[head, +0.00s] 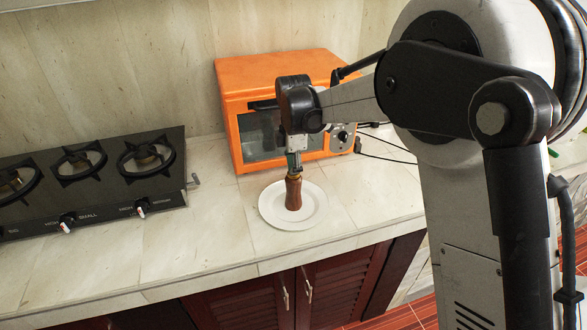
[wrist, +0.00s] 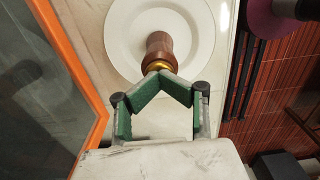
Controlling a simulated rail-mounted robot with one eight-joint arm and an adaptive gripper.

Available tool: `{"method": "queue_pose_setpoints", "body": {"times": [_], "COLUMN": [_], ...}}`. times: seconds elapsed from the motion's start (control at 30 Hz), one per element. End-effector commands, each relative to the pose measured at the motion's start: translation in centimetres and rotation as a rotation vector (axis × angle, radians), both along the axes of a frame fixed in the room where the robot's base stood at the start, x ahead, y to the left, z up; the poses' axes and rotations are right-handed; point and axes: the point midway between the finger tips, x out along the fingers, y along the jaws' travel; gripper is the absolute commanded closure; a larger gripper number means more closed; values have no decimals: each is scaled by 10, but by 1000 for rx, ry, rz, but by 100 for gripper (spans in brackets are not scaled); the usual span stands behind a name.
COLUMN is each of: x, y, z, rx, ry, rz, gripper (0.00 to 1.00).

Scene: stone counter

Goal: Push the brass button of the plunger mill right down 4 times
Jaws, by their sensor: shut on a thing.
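The plunger mill (head: 293,194) is a dark reddish-brown wooden cylinder, upright over the white plate (head: 268,213). In the wrist view its wooden body (wrist: 159,45) lies just beyond the fingertips, with a brass part (wrist: 157,66) at its near end. My gripper (head: 293,165) points down from above at the top of the mill. In the wrist view the green finger pads of my gripper (wrist: 165,76) come together at the brass part and hide some of it. The jaws are shut there. How far down the button sits cannot be told.
An orange toaster oven (head: 285,95) stands close behind the plate. A black gas stove (head: 90,180) is at the left. The counter (head: 225,225) is clear between stove and plate. Its front edge runs just in front of the plate, above dark red cupboard doors (head: 335,275).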

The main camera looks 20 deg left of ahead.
Motion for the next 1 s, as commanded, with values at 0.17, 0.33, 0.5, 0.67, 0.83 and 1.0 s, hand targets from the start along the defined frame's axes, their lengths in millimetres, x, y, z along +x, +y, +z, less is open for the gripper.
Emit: {"method": "queue_pose_setpoints", "body": {"times": [0.17, 0.33, 0.5, 0.67, 0.83, 1.0], "x": [0, 0, 0, 0, 0, 0], "y": [0, 0, 0, -1, -3, -4], "z": [-1, -1, -1, 9, 39, 72], "rx": [0, 0, 0, 0, 1, 1], "ry": [0, 0, 0, 0, -1, -1], "rz": [0, 0, 0, -1, -4, -4], "gripper": [100, 100, 100, 100, 100, 100]}}
